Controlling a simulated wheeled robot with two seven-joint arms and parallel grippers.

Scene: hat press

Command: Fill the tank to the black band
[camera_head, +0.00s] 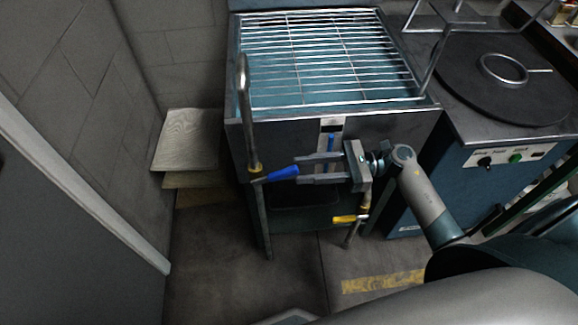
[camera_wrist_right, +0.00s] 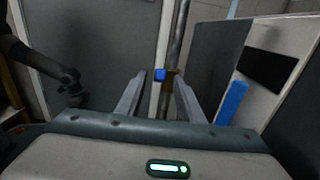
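The tank (camera_head: 233,108) is a metal box under a wire rack, with blue water inside. A gauge (camera_head: 331,125) on its front shows a blue column; in the right wrist view the blue column (camera_wrist_right: 232,104) ends close below the black band (camera_wrist_right: 268,70). A blue valve handle (camera_head: 277,174) sits at the foot of the bent tap pipe (camera_head: 243,100) and points right. My right gripper (camera_head: 300,171) is open, its fingertips at the handle's free end. The handle (camera_wrist_right: 159,75) shows between the fingers in the wrist view. I cannot tell whether they touch it. My left gripper is not visible.
A yellow valve handle (camera_head: 346,219) is on the pipe below the tank's front right. A blue cabinet with a round dark plate (camera_head: 465,78) stands at the right. Boards (camera_head: 187,139) lean at the wall left of the tank. A grey panel (camera_head: 70,230) fills the left side.

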